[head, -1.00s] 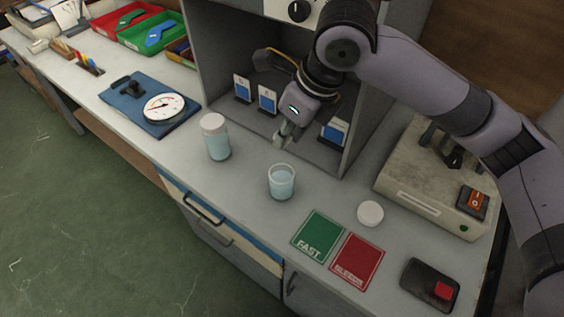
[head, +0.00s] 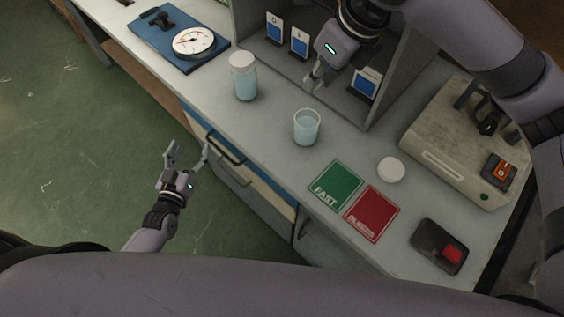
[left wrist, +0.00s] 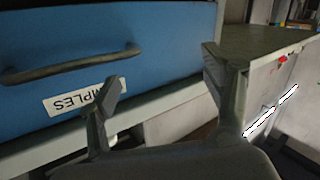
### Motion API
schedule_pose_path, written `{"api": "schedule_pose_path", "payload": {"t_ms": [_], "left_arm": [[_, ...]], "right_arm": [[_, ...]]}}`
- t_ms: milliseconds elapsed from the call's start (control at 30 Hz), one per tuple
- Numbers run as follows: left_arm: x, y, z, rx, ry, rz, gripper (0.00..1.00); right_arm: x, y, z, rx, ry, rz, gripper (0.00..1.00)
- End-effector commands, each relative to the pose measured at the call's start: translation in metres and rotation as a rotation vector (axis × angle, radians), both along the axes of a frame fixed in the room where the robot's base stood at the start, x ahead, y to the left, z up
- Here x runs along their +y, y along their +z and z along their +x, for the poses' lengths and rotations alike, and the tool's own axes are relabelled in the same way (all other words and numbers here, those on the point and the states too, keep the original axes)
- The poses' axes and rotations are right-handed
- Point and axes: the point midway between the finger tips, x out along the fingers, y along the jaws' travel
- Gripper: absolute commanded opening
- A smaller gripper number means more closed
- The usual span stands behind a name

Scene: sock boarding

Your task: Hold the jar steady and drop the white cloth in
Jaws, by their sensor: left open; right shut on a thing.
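The open glass jar (head: 306,128) with pale blue liquid stands upright on the bench. A second jar (head: 243,80), closed with a white lid, stands behind it to the left. A loose white lid (head: 390,169) lies to the right. My right gripper (head: 313,80) is above and behind the open jar, apart from it, shut on a small pale thing, seemingly the white cloth; its shape is hard to make out. My left gripper (head: 187,154) is open and empty, off the bench's front edge, left of the open jar. In the left wrist view its fingers (left wrist: 163,75) are spread.
A green FAST card (head: 335,185) and a red BLEEDS card (head: 374,214) lie in front of the open jar. A black pad with a red button (head: 440,247) is nearby. A blue drawer (left wrist: 150,35) faces my left gripper.

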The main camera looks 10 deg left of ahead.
Motion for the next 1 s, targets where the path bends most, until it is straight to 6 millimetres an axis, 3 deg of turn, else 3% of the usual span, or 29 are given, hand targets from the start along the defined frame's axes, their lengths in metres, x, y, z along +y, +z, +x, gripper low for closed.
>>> {"api": "schedule_pose_path", "payload": {"t_ms": [33, 200, 367, 433, 667, 1000], "left_arm": [[0.001, 0.030, 0.007, -0.071, 0.001, -0.021, 0.73], [0.003, 0.131, 0.017, -0.304, 0.010, -0.121, 0.73], [0.001, 0.221, 0.008, -0.504, 0.005, -0.267, 0.73], [-0.012, 0.253, -0.003, -0.551, -0.026, -0.484, 0.73], [-0.080, 0.216, -0.019, -0.311, -0.112, -1.265, 0.73], [-0.201, 0.169, -0.061, 0.207, -0.065, -2.350, 0.73]], "right_arm": [[0.000, 0.000, 0.000, 0.000, 0.000, 0.000, 0.11], [0.000, 0.000, 0.000, 0.000, 0.000, 0.000, 0.11], [0.000, 0.000, 0.000, 0.000, 0.000, 0.000, 0.11], [0.000, 0.000, 0.000, 0.000, 0.000, 0.000, 0.11], [0.000, 0.000, 0.000, 0.000, 0.000, 0.000, 0.11], [0.000, 0.000, 0.000, 0.000, 0.000, 0.000, 0.11]]}}
